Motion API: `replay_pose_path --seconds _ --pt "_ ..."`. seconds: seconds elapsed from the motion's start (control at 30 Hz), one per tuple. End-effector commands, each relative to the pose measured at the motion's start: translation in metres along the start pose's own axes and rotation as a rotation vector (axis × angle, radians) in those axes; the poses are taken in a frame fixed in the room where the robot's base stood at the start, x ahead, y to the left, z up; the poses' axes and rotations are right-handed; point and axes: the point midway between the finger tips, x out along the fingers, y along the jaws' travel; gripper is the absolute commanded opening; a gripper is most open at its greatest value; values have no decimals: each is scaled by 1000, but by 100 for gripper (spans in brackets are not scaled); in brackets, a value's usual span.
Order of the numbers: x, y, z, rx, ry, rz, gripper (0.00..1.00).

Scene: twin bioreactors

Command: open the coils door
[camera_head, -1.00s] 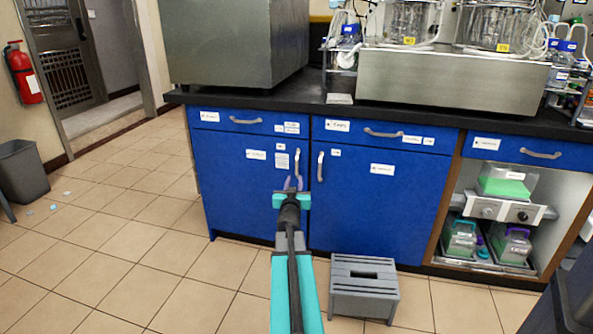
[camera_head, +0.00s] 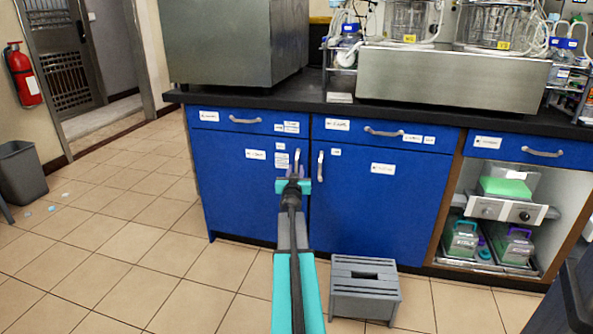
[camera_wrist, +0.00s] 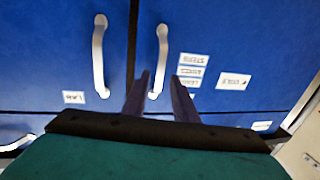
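Two blue cabinet doors stand side by side under the bench: a left door (camera_head: 232,197) and a right door (camera_head: 375,210). Both are shut, and their labels are too small to read, so I cannot tell which one is marked coils. The left door's upright metal handle (camera_wrist: 162,45) and the right door's handle (camera_head: 320,166) flank the seam between the doors. My gripper (camera_head: 295,172) is in front of the left door's handle. In the wrist view, which is upside down, its two fingers (camera_wrist: 160,77) are open, one on each side of that handle.
A grey step stool (camera_head: 364,288) stands on the floor before the right door. Drawers (camera_head: 245,121) with metal handles sit above the doors. An open bay (camera_head: 500,215) with equipment is at the right. The tiled floor at left is mostly clear, with a grey bin (camera_head: 22,172).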

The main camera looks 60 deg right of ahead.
Motion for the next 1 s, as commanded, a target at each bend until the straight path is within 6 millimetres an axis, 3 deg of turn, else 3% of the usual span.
replay_pose_path --seconds 0.3,0.7,0.87,1.0 --pt "21 0 0 0 0 0 26" --pt "22 0 0 0 0 0 26" --pt "22 0 0 0 0 0 0" --pt "22 0 0 0 0 0 0"
